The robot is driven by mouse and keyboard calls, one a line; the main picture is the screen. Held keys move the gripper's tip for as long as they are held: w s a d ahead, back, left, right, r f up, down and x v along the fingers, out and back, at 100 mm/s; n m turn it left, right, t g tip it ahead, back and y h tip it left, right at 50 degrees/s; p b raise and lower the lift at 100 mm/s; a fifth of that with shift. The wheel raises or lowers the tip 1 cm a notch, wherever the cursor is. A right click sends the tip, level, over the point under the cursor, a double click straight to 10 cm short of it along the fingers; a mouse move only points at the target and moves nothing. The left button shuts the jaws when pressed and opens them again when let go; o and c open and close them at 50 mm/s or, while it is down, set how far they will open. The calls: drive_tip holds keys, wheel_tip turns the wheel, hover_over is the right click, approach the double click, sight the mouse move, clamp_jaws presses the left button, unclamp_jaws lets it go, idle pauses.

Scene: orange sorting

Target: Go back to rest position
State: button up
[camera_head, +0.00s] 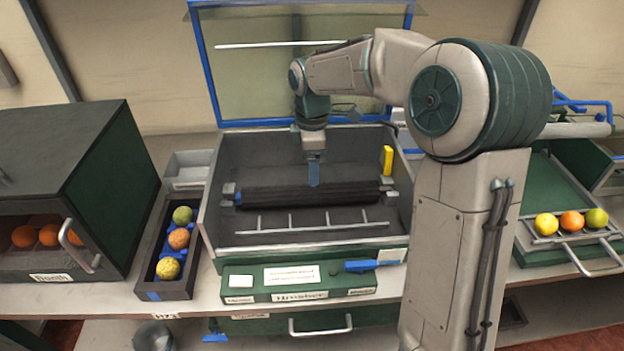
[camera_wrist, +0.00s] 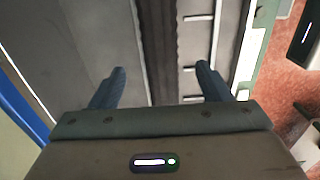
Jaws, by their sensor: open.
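My gripper (camera_head: 314,172) points down inside the open grey box of the brusher machine (camera_head: 207,225), above the dark roller at its middle. In the wrist view, the two fingers of my gripper (camera_wrist: 160,85) stand wide apart with nothing between them. Beneath them lie the grey box floor and the dark ribbed roller (camera_wrist: 160,45). The roller also shows in the head view (camera_head: 345,193). No orange shows in the machine.
The machine's lid (camera_head: 300,75) stands raised behind my arm. A dark tray (camera_head: 180,292) with several fruits is at left, beside a green cabinet (camera_head: 60,180) holding oranges. A green tray (camera_head: 548,190) with fruits is at right. The box walls surround my gripper.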

wheel_tip(320, 180, up, 6)
drive_tip(key=s+d+f+m+t, duration=0.1)
drive_tip(key=s+d+f+m, duration=0.1)
drive_tip(key=s+d+m, duration=0.3)
drive_tip(key=s+d+f+m+t, duration=0.2)
drive_tip(key=s+d+m, duration=0.3)
drive_tip(key=s+m, duration=0.8)
drive_tip(key=s, duration=0.6)
drive_tip(key=shift+s, duration=0.4)
